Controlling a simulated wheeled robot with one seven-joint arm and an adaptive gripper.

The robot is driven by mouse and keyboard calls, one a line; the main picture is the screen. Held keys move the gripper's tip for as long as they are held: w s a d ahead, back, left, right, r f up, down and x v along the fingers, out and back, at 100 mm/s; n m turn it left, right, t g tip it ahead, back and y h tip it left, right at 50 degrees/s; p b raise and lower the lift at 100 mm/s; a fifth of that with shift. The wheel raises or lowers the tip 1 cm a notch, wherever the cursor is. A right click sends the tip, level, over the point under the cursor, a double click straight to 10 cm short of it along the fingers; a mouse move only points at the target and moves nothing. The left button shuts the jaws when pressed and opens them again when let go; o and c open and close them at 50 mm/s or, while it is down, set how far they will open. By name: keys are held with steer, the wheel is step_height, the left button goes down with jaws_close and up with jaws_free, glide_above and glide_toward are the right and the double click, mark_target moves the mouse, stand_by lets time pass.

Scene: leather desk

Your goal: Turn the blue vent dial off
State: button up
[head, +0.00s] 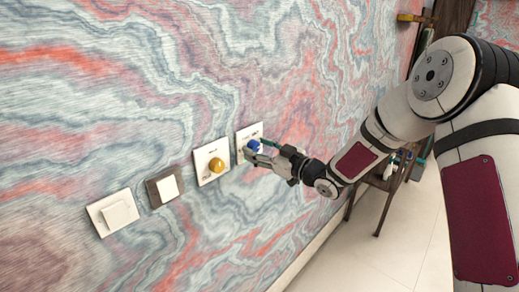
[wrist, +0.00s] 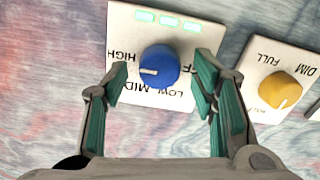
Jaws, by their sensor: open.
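The blue vent dial (wrist: 160,66) sits on a white wall plate (wrist: 125,25); it also shows in the head view (head: 253,146). Its white pointer mark faces left, towards the HIGH label. MID and LOW are printed below it, and a label at the right, ending in F, is partly hidden by a finger. In the head view my gripper (head: 256,152) is at the plate.
A yellow dial (wrist: 279,90) marked DIM and FULL is on the neighbouring plate, close to my right finger. Farther left in the head view are a dark-framed switch (head: 163,188) and a white switch (head: 115,213). A wooden stand (head: 378,185) is behind my arm.

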steer(key=c, duration=1.2)
steer(key=shift+o, duration=0.2)
